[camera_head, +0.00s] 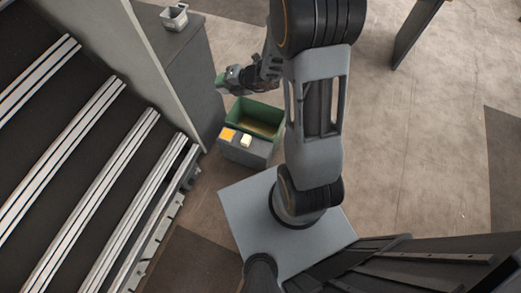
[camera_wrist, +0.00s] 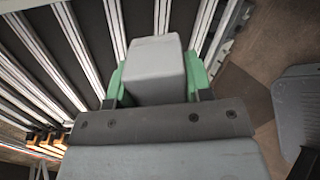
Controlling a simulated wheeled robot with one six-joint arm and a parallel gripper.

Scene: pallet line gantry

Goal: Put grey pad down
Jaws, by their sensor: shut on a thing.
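The grey pad (camera_wrist: 155,68) is a light grey block in the wrist view. It sits between the two green fingers of my gripper (camera_wrist: 155,80), which is shut on it with one finger on each side. In the head view my gripper (camera_head: 222,84) is small, above and left of the green bin, beside the grey cabinet. The pad cannot be made out clearly there. What lies directly beneath the pad is hidden.
A green open bin (camera_head: 268,108) stands behind a dark grey box (camera_head: 238,152) bearing an orange piece (camera_head: 228,133) and a cream block (camera_head: 246,141). A grey cabinet (camera_head: 185,62) carries a small grey container (camera_head: 174,18). Conveyor rails (camera_head: 75,150) fill the left. Floor is open at right.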

